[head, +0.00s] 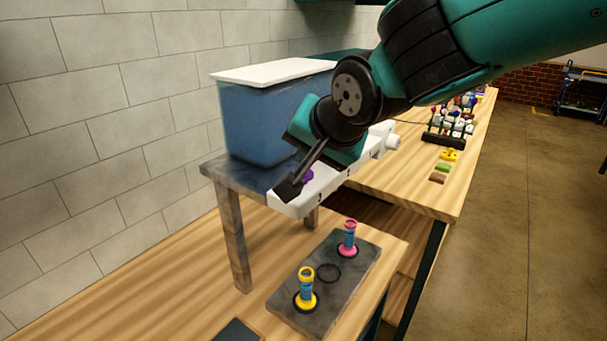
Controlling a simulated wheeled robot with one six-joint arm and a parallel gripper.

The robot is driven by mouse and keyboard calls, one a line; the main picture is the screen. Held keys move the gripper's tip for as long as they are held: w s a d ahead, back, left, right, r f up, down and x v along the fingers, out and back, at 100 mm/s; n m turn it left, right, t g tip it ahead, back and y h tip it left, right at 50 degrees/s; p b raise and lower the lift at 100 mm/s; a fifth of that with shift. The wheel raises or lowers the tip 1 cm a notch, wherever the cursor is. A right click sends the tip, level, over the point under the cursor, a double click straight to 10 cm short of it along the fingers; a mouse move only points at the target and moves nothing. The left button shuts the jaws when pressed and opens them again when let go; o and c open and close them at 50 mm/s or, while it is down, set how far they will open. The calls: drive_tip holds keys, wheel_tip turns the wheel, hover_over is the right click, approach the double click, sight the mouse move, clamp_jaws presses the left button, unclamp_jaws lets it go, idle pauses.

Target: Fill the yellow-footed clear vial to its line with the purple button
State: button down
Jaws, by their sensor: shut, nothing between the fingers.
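The yellow-footed vial (306,289) stands upright in a ring mark on a dark slab at the front of the table. Its body shows blue between the yellow foot and yellow rim; its line and fill level are too small to tell. The purple button (308,176) sits on the white bar below the blue tank, partly hidden by my gripper. My gripper (287,189) is shut and empty, its tip at the front end of the bar, just left of the purple button in the picture. I cannot tell whether it touches anything.
A pink-footed vial (348,240) stands on the dark slab (338,300), with an empty ring between the vials. The lidded blue tank (262,125) rests on a grey stand (234,235). Coloured blocks (443,167) and a filled rack (447,138) are farther back.

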drive_tip(key=shift+f+b, duration=0.6)
drive_tip(key=shift+f, duration=0.15)
idle(0.7)
drive_tip(key=shift+r, duration=0.1)
drive_tip(key=shift+r+p, duration=0.7)
drive_tip(key=shift+r, duration=0.25)
drive_tip(key=shift+r+p, duration=1.75)
drive_tip(key=shift+r, duration=0.8)
